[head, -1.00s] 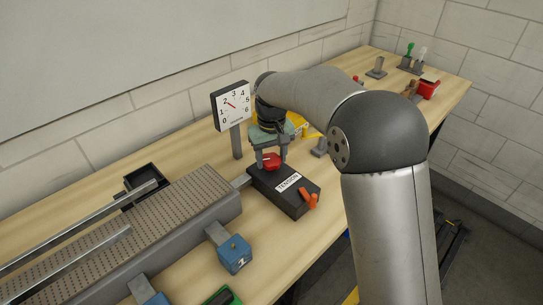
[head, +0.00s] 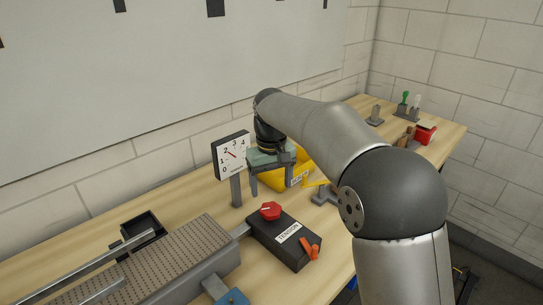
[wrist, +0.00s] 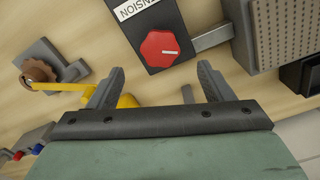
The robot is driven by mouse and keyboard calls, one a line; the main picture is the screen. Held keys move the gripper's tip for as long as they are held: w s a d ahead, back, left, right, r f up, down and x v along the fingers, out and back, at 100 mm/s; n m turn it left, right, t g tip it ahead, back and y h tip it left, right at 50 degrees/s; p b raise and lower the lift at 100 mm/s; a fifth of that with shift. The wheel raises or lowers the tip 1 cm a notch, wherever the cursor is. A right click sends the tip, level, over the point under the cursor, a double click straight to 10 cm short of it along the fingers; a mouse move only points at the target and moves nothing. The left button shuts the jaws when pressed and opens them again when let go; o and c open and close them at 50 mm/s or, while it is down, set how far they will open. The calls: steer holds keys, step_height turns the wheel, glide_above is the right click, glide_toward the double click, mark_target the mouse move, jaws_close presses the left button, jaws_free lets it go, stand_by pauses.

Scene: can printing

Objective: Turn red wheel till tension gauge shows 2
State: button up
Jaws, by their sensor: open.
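The red wheel (head: 270,211) sits on the black TENSION box (head: 269,229). It also shows in the wrist view (wrist: 159,49), with a white mark on its top pointing right in that view. The tension gauge (head: 231,154) is a white dial on a post behind the box. Its red needle points up and left, at about the 2. My gripper (head: 271,184) is open and empty, above and behind the wheel. In the wrist view its fingers (wrist: 161,77) are spread and the wheel lies beyond their tips, clear of them.
An orange-red lever (head: 309,249) is on the box's front end. A perforated conveyor bed (head: 180,255) lies to the left. A yellow bin (head: 287,180) stands behind my gripper. A red container (head: 425,135) and small stands are at the table's far end.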

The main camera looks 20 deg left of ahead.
step_height(320, 180, up, 9)
steer(key=shift+r, duration=0.2)
steer(key=shift+d, duration=0.1)
steer(key=s+d+f+m, duration=0.2)
steer(key=s+d, duration=0.2)
steer(key=d, duration=0.5)
steer(key=s+d+f+m, duration=0.15)
steer(key=s+d, duration=0.25)
steer(key=d, duration=0.6)
steer(key=s+d+f+m, duration=0.2)
steer(key=s+d+f, duration=0.4)
steer(key=s, duration=0.3)
steer(key=s+d+f+m, duration=0.2)
steer(key=s+d+f, duration=0.4)
steer(key=s, duration=0.3)
steer(key=shift+s+d+t, duration=0.3)
steer(key=shift+d, duration=0.1)
